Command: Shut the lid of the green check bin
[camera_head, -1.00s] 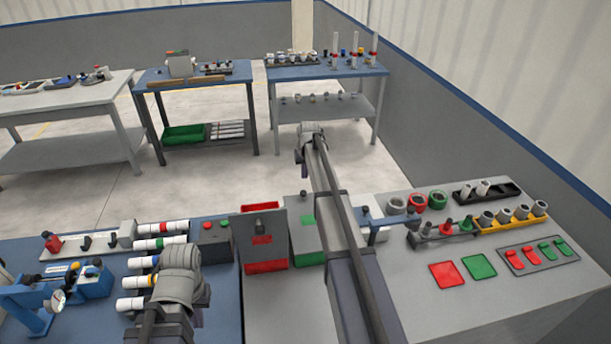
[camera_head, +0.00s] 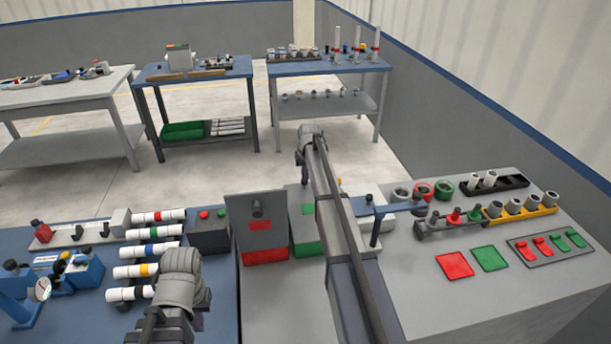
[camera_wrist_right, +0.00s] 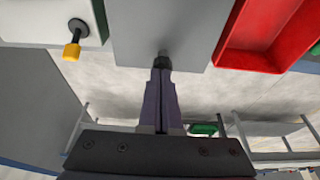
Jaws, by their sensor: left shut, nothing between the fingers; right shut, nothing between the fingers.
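The green check bin (camera_head: 308,249) stands left of my right forearm, which hides part of it. Its grey lid (camera_head: 307,222) with a green label looks lowered over the bin. The wrist view shows the lid (camera_wrist_right: 165,25) as a flat grey plate with no green interior visible. My right gripper (camera_head: 303,178) is shut and empty, fingers pointing down at the lid's far edge. Its fingertips (camera_wrist_right: 162,72) are at the dark knob (camera_wrist_right: 163,60); contact cannot be told. My left gripper (camera_head: 197,320) is shut and empty over the blue table, away from the bin.
The red bin (camera_head: 265,256) stands close to the left, with its lid (camera_head: 240,225) raised; its red interior (camera_wrist_right: 265,35) shows in the wrist view. White pipes (camera_head: 155,233) lie further left. A post with a blue arm (camera_head: 374,225) stands right of my right forearm.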

